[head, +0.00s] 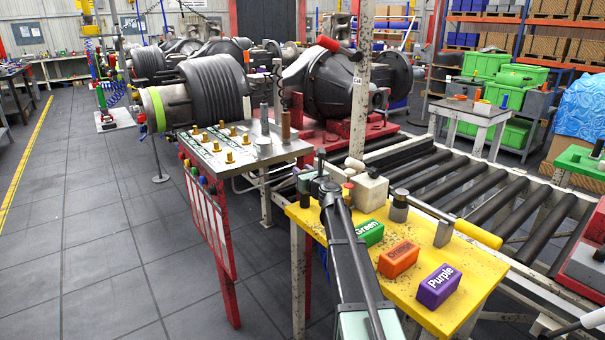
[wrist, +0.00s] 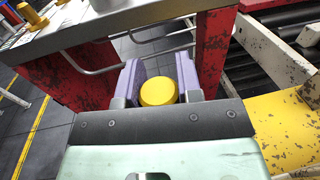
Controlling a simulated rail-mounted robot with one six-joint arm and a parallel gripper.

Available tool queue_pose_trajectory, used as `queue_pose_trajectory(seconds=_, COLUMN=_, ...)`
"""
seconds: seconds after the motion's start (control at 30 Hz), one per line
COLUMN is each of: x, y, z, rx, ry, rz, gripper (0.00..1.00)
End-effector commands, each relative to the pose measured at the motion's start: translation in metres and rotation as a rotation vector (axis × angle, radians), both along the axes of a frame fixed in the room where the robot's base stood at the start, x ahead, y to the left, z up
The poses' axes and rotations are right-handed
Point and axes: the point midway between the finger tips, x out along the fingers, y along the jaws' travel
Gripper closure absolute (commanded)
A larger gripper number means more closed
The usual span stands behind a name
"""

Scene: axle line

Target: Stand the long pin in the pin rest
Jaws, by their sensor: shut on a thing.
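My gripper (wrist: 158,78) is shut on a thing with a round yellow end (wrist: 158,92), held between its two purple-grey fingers. I take it for the long pin; its shaft is hidden below the yellow end. In the head view my gripper (head: 322,185) is between the grey-topped stand and the yellow table, and the held thing is not clear there.
The grey-topped stand (head: 205,163) carries several gold pins (head: 230,157) and a brown cylinder (head: 285,127). On the yellow table are green (head: 370,232), orange (head: 398,259) and purple (head: 438,286) blocks, plus a yellow-handled tool (head: 478,233). Black rollers (head: 460,190) run behind it.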

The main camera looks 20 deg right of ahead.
Motion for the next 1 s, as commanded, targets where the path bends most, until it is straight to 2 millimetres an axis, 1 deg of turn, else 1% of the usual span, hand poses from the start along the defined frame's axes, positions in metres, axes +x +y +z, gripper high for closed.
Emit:
queue_pose_trajectory(seconds=0.4, x=0.000, y=0.000, z=-0.012, rx=0.000, ry=0.000, rz=0.000, gripper=0.96)
queue_pose_trajectory(seconds=0.43, x=0.000, y=0.000, z=-0.011, rx=0.000, ry=0.000, rz=0.000, gripper=0.64)
queue_pose_trajectory(seconds=0.6, x=0.000, y=0.000, z=-0.010, rx=0.000, ry=0.000, rz=0.000, gripper=0.38)
queue_pose_trajectory(seconds=0.87, x=-0.001, y=0.000, z=-0.010, rx=0.000, ry=0.000, rz=0.000, gripper=0.38)
queue_pose_trajectory(seconds=0.97, x=-0.006, y=0.000, z=-0.010, rx=0.000, ry=0.000, rz=0.000, gripper=0.38)
queue_pose_trajectory(seconds=1.0, x=-0.011, y=0.000, z=-0.010, rx=0.000, ry=0.000, rz=-0.001, gripper=0.38)
